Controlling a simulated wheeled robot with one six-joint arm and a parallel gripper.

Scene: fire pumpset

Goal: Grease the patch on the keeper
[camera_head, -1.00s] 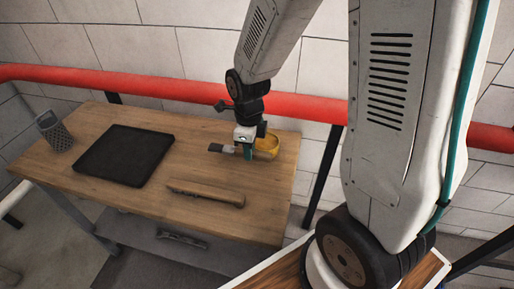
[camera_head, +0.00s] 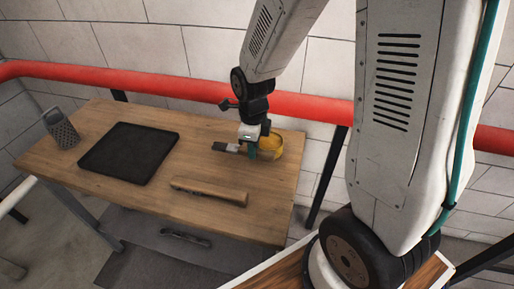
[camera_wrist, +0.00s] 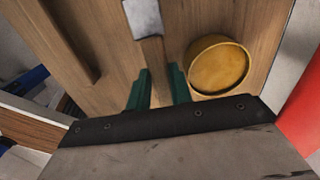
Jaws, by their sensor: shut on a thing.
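My gripper (camera_head: 252,153) is shut on the brown handle of a flat brush (camera_head: 232,148), above the right part of the wooden table. The brush points left in the head view, with a pale metal band and a dark tip. In the wrist view its handle (camera_wrist: 153,62) lies between my green fingers (camera_wrist: 158,88) and its bristle end is cut off. A round yellow tin (camera_head: 272,147) stands close beside my gripper, on the right; its yellow-brown top (camera_wrist: 219,68) shows in the wrist view. A long brown bar (camera_head: 208,191) lies near the table's front edge. I cannot tell whether it is the keeper; no patch is discernible.
A black tray (camera_head: 130,152) lies on the left part of the wooden table (camera_head: 185,235), and a grey grater (camera_head: 61,129) stands at its far left. A red pipe (camera_head: 175,88) runs along the wall behind. Bare tabletop lies between tray and brush.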

